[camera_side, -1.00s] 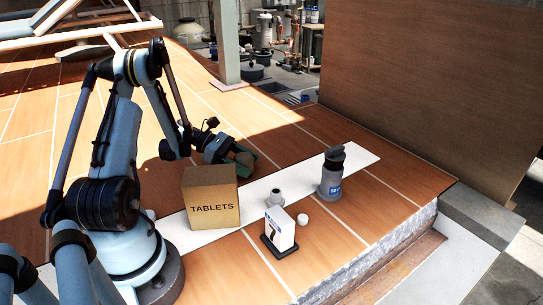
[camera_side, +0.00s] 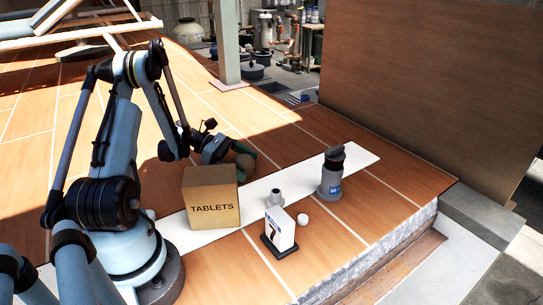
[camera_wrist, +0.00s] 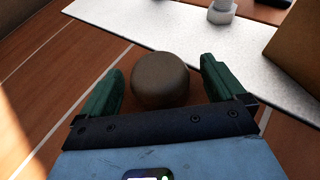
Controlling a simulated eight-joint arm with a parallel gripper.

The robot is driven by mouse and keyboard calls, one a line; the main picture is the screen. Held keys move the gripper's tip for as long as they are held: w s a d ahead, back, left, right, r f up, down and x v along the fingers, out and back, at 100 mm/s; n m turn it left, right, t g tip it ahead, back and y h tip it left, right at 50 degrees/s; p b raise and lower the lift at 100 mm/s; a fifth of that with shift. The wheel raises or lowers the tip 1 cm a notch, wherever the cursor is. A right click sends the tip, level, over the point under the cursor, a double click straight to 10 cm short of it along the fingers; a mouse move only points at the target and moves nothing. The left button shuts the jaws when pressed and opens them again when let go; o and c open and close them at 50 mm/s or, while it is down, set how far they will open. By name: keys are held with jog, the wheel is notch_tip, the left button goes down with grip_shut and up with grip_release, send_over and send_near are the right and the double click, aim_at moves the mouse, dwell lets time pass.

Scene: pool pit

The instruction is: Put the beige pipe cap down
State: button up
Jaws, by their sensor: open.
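The beige pipe cap (camera_wrist: 160,80) looks brown-grey and rounded in the wrist view. It sits between my gripper's green fingers (camera_wrist: 161,68), with a narrow gap on each side. My gripper is open around the cap and not clamped on it.
The TABLETS box (camera_side: 211,198) stands close in front of my gripper. The white strip (camera_side: 258,190) carries a grey fitting (camera_side: 276,196) and a dark-topped grey canister (camera_side: 331,175). A small white box (camera_side: 281,230) and a white cap (camera_side: 303,221) stand nearer.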

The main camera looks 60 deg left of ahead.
jog(key=v, duration=0.4)
jog(key=shift+s+a+r, duration=0.15)
jog(key=shift+a+r, duration=0.05)
jog(key=shift+r, duration=0.15)
notch_tip(320, 180, up, 5)
jog(key=shift+d+f, duration=0.1)
jog(key=shift+d, duration=0.05)
jog(key=w+d+r+m+g+y, duration=0.2)
jog(key=d+r+m, duration=0.15)
jog(key=d, duration=0.25)
jog(key=w+d+r+m+g+y, duration=0.2)
jog(key=d+m, duration=0.3)
jog(key=d, duration=0.2)
jog(key=s+d+m+t+y, duration=0.1)
jog(key=s+d+m+y, duration=0.1)
jog(key=d+m, duration=0.3)
jog(key=s+d+r+m+t+y, duration=0.1)
jog(key=s+d+m+y, duration=0.2)
jog(key=m, duration=0.9)
jog(key=shift+d+r+m+y, duration=0.3)
jog(key=shift+d+y, duration=0.4)
jog(key=shift+d, duration=0.45)
